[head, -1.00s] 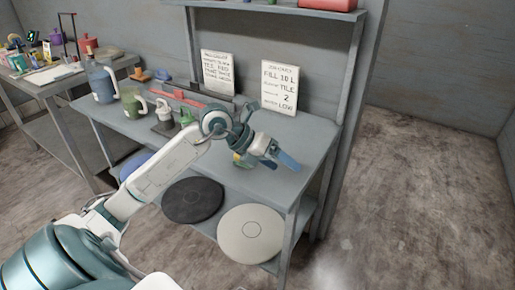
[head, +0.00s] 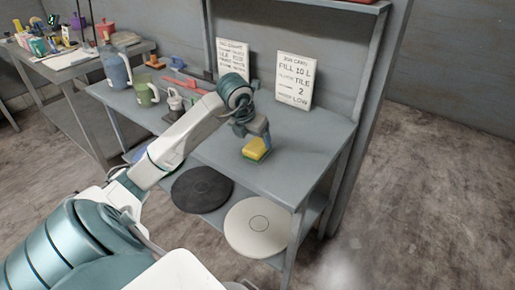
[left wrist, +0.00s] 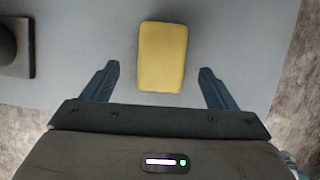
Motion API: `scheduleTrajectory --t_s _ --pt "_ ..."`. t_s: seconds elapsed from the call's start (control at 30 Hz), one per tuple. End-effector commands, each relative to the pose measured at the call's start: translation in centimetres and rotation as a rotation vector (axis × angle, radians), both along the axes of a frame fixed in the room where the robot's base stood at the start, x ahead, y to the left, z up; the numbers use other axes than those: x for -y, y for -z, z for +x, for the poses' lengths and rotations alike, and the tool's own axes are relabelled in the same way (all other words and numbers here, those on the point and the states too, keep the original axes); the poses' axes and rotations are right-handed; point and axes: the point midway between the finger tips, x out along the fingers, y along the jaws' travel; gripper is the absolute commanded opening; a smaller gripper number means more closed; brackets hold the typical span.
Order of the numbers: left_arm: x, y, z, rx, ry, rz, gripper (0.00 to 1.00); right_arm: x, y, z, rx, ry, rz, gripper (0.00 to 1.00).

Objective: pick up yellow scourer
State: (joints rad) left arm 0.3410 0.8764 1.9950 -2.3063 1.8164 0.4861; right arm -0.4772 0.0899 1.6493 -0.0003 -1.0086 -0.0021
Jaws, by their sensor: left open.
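The yellow scourer (head: 256,148) lies on the grey table top (head: 300,140), towards its right end. It is a small yellow block with a darker green edge at its base in the head view. In the left wrist view the scourer (left wrist: 162,57) is a plain yellow rectangle. My left gripper (head: 257,138) is pointed down over the scourer. In the left wrist view its two blue fingers (left wrist: 158,78) are wide apart, one to each side of the scourer's near end, and touch nothing. My right gripper is not in view.
A blue jug (head: 116,68), a green jug (head: 145,90) and a red-topped item (head: 187,84) stand along the table's left part. Two written cards (head: 295,79) lean at the back. A black disc (head: 202,189) and a white disc (head: 257,228) lie on the lower shelf. Table around the scourer is clear.

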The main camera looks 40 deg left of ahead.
Motion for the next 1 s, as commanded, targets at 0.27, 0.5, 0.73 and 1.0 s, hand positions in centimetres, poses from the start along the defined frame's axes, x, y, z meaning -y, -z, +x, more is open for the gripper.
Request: scheduleTrajectory --t_s 0.27,0.5,0.73,1.0 --pt "0.0 3.5 1.5 -0.002 -0.001 -0.004 0.8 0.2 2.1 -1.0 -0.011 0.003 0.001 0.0" --pt "-0.1 3.9 1.7 -0.001 0.0 0.0 0.8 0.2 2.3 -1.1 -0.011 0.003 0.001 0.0" --pt "-0.1 3.9 1.6 -0.001 0.0 -0.001 0.43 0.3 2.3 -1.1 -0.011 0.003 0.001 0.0" --pt "-0.1 3.9 1.6 -0.001 0.0 -0.001 0.33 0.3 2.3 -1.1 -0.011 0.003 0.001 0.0"
